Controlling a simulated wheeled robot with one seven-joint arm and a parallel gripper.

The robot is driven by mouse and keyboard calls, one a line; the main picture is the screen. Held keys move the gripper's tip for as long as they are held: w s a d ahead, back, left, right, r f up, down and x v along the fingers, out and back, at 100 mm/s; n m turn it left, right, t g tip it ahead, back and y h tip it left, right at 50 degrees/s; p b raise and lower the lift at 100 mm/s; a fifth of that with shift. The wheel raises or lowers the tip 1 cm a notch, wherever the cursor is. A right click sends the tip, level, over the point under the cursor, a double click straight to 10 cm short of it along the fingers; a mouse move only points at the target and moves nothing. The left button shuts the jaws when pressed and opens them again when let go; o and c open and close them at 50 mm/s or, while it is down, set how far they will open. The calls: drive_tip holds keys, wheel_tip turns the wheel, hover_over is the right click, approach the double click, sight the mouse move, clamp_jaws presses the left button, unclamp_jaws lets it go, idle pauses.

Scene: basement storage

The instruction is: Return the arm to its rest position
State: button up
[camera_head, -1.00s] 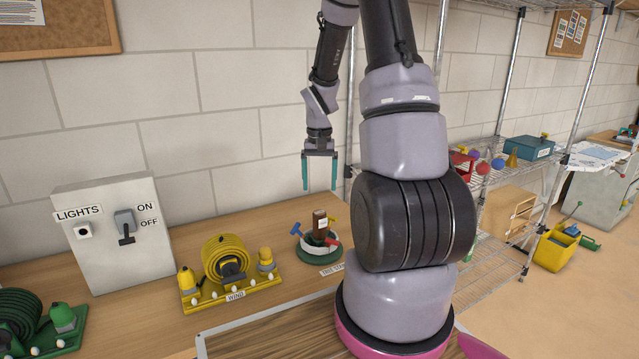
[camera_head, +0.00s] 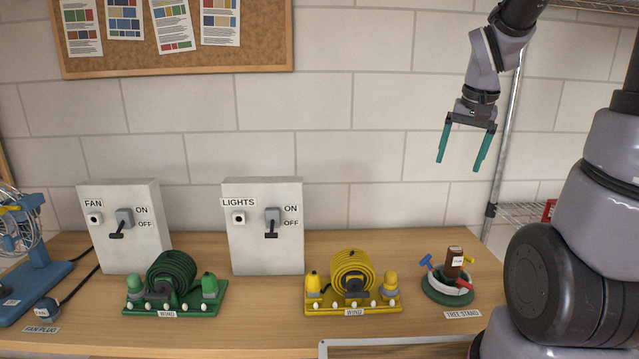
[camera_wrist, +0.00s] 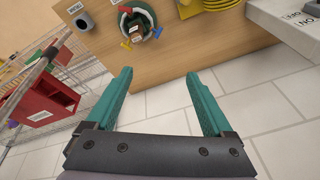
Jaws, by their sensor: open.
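My gripper (camera_head: 463,150) hangs at the upper right in the head view, its two teal fingers pointing down and spread apart. It is empty and held well above the bench, over the tree stand (camera_head: 447,290). In the wrist view, my gripper (camera_wrist: 162,92) shows both fingers apart with nothing between them. The tree stand also shows beyond the fingers in the wrist view (camera_wrist: 137,18), with a brown piece upright in its ring. My arm's thick lower links fill the right edge of the head view.
The wooden bench (camera_head: 256,318) holds a green coil stand (camera_head: 173,285), a yellow coil stand (camera_head: 352,285), a FAN switch box (camera_head: 123,250), a LIGHTS switch box (camera_head: 263,250) and a blue fan (camera_head: 35,270). A wire shelf with a red bin (camera_wrist: 45,105) stands at left in the wrist view.

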drive_tip(key=s+a+r+t+y, duration=0.1)
drive_tip(key=s+a+r+t, duration=0.1)
drive_tip(key=s+r, duration=0.3)
drive_tip(key=s+a+r+n+t+y, duration=0.1)
drive_tip(key=s+a+r, duration=0.3)
drive_tip(key=s, duration=0.4)
drive_tip(key=shift+a+r+t, duration=0.3)
drive_tip(key=shift+r+t, duration=0.1)
drive_tip(key=shift+r, duration=0.15)
drive_tip(key=shift+c, duration=0.3)
idle(0.9)
